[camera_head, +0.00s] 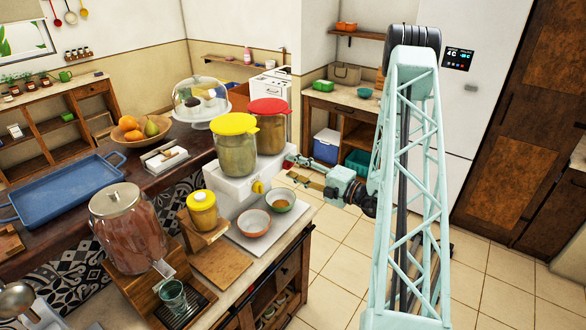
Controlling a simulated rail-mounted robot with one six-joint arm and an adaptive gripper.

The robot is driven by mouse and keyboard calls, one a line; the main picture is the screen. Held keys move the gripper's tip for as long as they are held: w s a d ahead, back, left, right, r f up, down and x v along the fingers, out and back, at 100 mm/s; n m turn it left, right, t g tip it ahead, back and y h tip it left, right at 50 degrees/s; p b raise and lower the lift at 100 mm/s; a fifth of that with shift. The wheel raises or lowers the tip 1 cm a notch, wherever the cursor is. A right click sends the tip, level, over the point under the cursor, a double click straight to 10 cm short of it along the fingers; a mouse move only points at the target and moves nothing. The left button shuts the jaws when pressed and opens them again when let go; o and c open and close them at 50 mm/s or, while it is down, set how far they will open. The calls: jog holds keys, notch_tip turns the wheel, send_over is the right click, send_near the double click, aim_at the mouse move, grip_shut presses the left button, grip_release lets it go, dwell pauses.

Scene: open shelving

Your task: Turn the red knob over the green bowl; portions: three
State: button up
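A white dispenser box (232,191) on the counter carries two jars, one with a yellow lid (234,123) and one with a red lid (268,106). The yellow knob (258,187) is on its front. A small red part, seemingly the red knob (287,165), shows at its right end beside my gripper (293,168). My gripper reaches in from the right; its fingers are too small to tell whether they are open or touching the knob. The green bowl (280,206) stands below, with brown contents.
A large drink dispenser (128,230) with a glass (172,296) and a small yellow-lidded jar (202,210) stand left of the bowls. A blue tray (66,190), fruit bowl (143,138) and cake dome (200,98) are behind. The tiled floor (350,270) is clear.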

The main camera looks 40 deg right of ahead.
jog(key=v, duration=1.1)
jog(key=shift+s, duration=0.25)
jog(key=shift+c, duration=0.2)
dwell(0.8)
